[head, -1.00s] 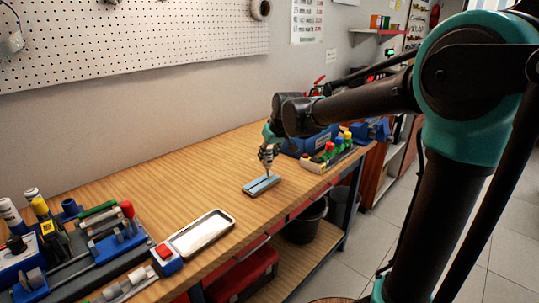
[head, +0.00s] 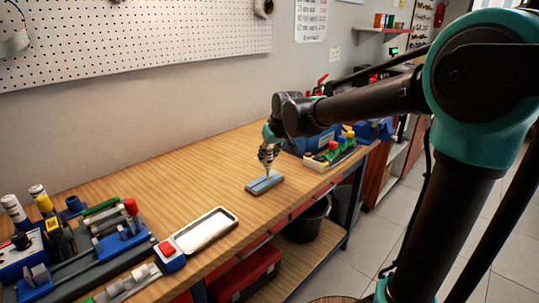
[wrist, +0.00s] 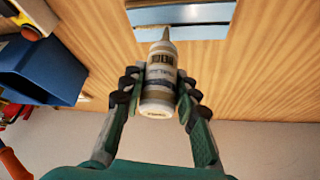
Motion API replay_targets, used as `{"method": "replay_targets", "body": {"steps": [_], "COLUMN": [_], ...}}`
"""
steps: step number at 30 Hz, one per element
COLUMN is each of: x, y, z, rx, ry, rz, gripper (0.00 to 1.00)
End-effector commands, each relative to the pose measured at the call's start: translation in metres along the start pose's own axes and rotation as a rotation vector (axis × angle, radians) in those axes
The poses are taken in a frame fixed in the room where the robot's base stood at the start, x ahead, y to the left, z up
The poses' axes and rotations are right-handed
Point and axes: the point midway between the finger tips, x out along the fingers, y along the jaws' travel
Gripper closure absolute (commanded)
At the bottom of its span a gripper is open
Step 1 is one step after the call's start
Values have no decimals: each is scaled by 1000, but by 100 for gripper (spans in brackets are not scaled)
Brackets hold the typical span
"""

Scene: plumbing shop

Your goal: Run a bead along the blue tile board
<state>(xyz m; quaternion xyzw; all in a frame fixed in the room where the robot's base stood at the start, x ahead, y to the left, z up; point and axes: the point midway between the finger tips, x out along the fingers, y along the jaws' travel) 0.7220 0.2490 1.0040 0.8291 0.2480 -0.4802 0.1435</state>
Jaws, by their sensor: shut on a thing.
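The blue tile board (head: 262,184) lies flat on the wooden bench near its front edge. Its near part also shows at the top of the wrist view (wrist: 205,14), with a pale strip along its edge. My gripper (wrist: 159,84) is shut on a white bottle (wrist: 157,74) with a dark label and a tapered nozzle. The bottle points nozzle-down over the board in the head view. The nozzle tip overlaps the board in the wrist view; I cannot tell whether it touches. No bead can be made out.
A white tray (head: 207,230) and a red-buttoned blue box (head: 168,257) stand front left, beside a cluttered tool rack. A rack of coloured-cap bottles (head: 330,153) stands right of the board. A blue bin (wrist: 40,70) shows in the wrist view. Bare bench lies left of the board.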

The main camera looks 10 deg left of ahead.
Motion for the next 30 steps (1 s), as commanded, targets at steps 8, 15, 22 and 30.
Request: {"method": "replay_targets", "body": {"steps": [8,15,22,30], "x": [-1,-1,-2,-3], "y": [-7,-7,-9,-15], "z": [2,2,3,4], "rx": [-1,0,-1,0], "ry": [0,0,0,0], "rz": [0,0,0,1], "gripper": [86,71,86,86]}}
